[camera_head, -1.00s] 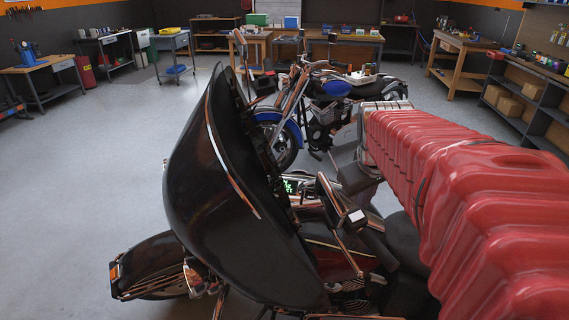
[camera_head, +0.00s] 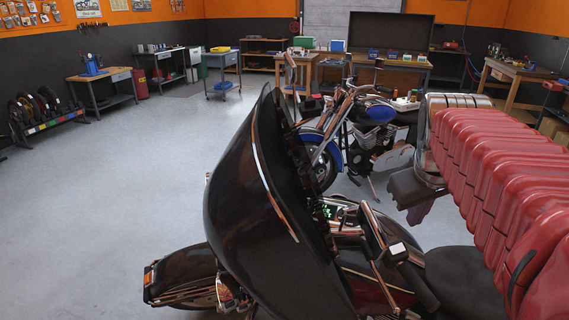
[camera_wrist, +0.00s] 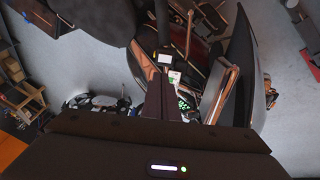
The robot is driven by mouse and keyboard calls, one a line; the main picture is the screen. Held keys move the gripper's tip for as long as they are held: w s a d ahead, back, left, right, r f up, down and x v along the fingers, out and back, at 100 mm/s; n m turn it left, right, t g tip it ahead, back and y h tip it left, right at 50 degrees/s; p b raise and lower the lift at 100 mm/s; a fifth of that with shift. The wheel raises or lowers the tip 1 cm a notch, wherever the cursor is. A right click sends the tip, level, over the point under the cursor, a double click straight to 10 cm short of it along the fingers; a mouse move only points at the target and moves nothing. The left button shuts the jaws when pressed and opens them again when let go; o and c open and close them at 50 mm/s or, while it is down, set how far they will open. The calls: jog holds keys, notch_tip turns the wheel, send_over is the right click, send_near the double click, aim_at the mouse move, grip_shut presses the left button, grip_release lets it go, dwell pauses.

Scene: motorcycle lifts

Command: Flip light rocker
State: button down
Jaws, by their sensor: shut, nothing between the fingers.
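The black motorcycle (camera_head: 245,190) with a large fairing stands close in front of me in the head view. A small box with a pale face (camera_head: 394,249) sits by its handlebar. In the wrist view, a dark box with a white face (camera_wrist: 165,59) shows beyond my gripper. A green-lit display (camera_wrist: 183,104) shows just right of the fingers. The light rocker itself is too small to make out. My gripper (camera_wrist: 168,84) is shut and empty, pointing toward the handlebar area. I cannot tell that it touches anything.
A blue motorcycle (camera_head: 376,114) stands behind the black one. Workbenches (camera_head: 104,82) and a grey cart (camera_head: 221,73) line the back. Open floor (camera_head: 110,190) lies at the left. The fairing (camera_wrist: 239,70) rises close to the right of my gripper in the wrist view.

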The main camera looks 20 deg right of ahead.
aim_at(400, 246)
jog(key=shift+a, duration=0.15)
jog(key=shift+w, duration=0.1)
jog(key=x, duration=1.4)
jog(key=shift+a, duration=0.1)
